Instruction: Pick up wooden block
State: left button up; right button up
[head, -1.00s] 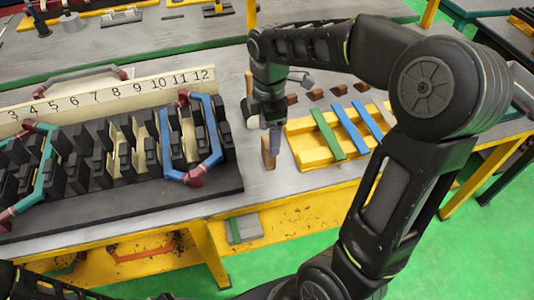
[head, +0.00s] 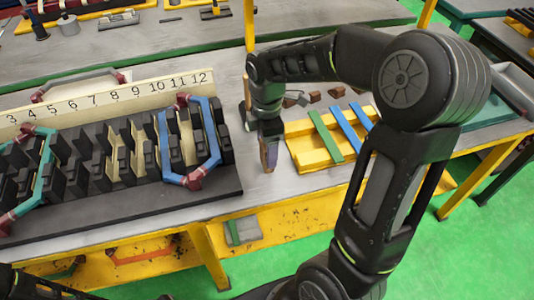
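My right gripper (head: 269,150) points down at the table between the black stator block and the yellow tray. A small brown wooden block (head: 272,160) stands upright on the table at its fingertips, mostly covered by them. I cannot tell whether the fingers are around the block or in front of it, or whether they are shut. Other small brown blocks (head: 337,92) lie on the table behind the tray. My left gripper is not in view; only part of that arm shows at the lower left.
The black stator (head: 225,195) with red-ended coils and a numbered strip (head: 110,92) fills the left of the table. A yellow tray (head: 303,155) with green and blue strips is just right of the gripper. Bare table lies in front of the gripper.

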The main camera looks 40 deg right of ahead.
jog(key=shift+f+p, duration=0.3)
jog(key=shift+f, duration=1.65)
jog(key=shift+c, duration=0.2)
grip_shut()
